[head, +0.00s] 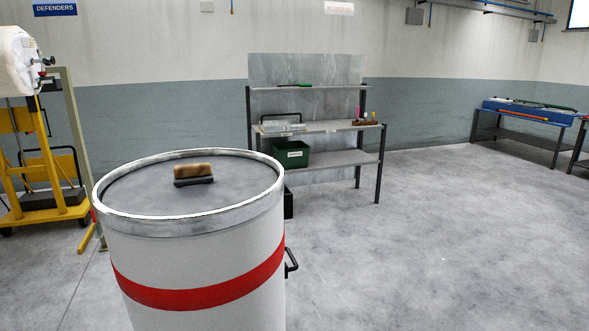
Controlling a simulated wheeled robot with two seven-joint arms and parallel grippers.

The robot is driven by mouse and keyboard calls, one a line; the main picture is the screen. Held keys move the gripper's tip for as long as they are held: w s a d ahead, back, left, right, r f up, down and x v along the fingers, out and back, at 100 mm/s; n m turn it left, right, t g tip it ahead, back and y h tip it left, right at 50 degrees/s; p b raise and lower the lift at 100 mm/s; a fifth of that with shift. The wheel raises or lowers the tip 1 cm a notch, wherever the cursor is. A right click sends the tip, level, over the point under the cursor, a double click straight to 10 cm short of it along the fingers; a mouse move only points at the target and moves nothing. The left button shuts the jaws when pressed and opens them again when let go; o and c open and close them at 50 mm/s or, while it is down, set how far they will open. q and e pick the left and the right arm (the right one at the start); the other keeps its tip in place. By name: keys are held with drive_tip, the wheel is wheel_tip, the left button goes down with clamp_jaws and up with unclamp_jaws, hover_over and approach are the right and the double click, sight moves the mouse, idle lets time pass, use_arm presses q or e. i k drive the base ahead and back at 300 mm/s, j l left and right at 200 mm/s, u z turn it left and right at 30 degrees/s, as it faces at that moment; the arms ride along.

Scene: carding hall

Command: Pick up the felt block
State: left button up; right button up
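A small block with a tan-brown top and a dark lower layer (193,174), which looks like the felt block, lies on the grey lid of a large white drum (195,252). It sits near the middle of the lid, a little toward the back, with free lid around it. The drum has a metal rim and a red band, and stands close in front of me, left of centre. Neither of my grippers shows in the head view.
A metal shelf rack (330,127) with a green bin (291,155) stands behind the drum. A yellow trolley (48,190) is at the left. A black handle (291,263) juts from the drum's right side. The floor at right is clear up to the blue-topped table (530,112).

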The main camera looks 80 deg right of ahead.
sight(195, 173)
drive_tip(key=z, duration=1.95)
drive_tip(key=u, duration=3.45)
drive_tip(key=z, duration=3.45)
drive_tip(key=i+l, duration=0.1)
drive_tip(key=l, duration=0.45)
drive_tip(key=i+l, duration=0.1)
drive_tip(key=l, duration=0.45)
drive_tip(key=i+l, duration=0.1)
drive_tip(key=l, duration=0.45)
drive_tip(key=u, duration=0.05)
